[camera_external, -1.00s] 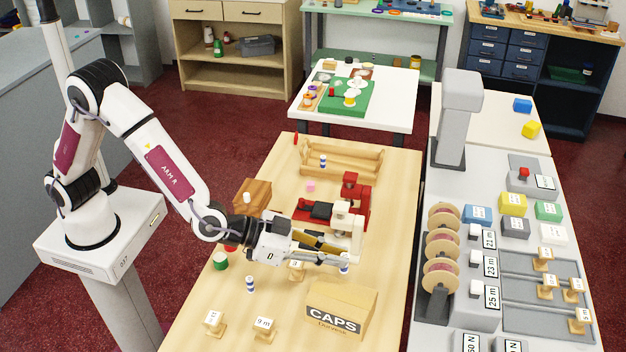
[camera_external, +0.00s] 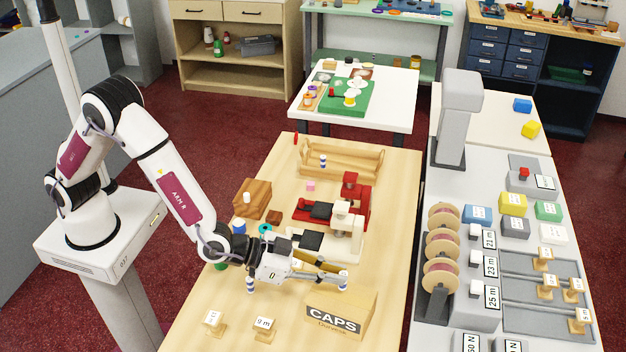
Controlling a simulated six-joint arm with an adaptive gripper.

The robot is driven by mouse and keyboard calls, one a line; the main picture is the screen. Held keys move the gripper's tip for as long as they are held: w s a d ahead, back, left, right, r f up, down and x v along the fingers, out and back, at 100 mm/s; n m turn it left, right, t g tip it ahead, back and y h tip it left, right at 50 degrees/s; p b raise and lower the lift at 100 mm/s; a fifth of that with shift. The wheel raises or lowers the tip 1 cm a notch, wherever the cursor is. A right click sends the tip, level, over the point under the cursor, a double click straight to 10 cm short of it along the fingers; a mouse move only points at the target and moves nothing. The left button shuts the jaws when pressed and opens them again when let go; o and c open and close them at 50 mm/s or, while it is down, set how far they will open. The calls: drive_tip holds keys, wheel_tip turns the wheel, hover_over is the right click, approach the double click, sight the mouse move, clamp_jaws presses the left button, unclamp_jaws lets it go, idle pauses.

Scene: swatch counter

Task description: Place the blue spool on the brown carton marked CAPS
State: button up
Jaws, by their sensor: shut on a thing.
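My gripper (camera_external: 342,283) is shut on a small blue-and-white spool (camera_external: 343,277), held upright at its fingertips. The spool is just above the back part of the brown carton marked CAPS (camera_external: 358,314) in the picture. I cannot tell whether its lower end touches the carton's top. The carton stands on the front part of the wooden table, its label facing the camera. A similar blue-and-white spool (camera_external: 250,285) stands on the table, below my wrist in the picture. Another one (camera_external: 323,160) is at the wooden rack.
Wooden stands with number cards (camera_external: 264,329) stand left of the carton. A red machine (camera_external: 351,200) and a cream one (camera_external: 345,235) are behind my gripper. A brown wooden block (camera_external: 252,198) and the wooden rack (camera_external: 345,163) are farther back.

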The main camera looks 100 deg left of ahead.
drive_tip(key=shift+f, duration=1.5)
drive_tip(key=shift+f, duration=0.15)
drive_tip(key=o, duration=0.7)
drive_tip(key=shift+v, duration=6.1)
drive_tip(key=shift+w, duration=0.1)
drive_tip(key=shift+d+r, duration=0.1)
drive_tip(key=shift+r, duration=0.2)
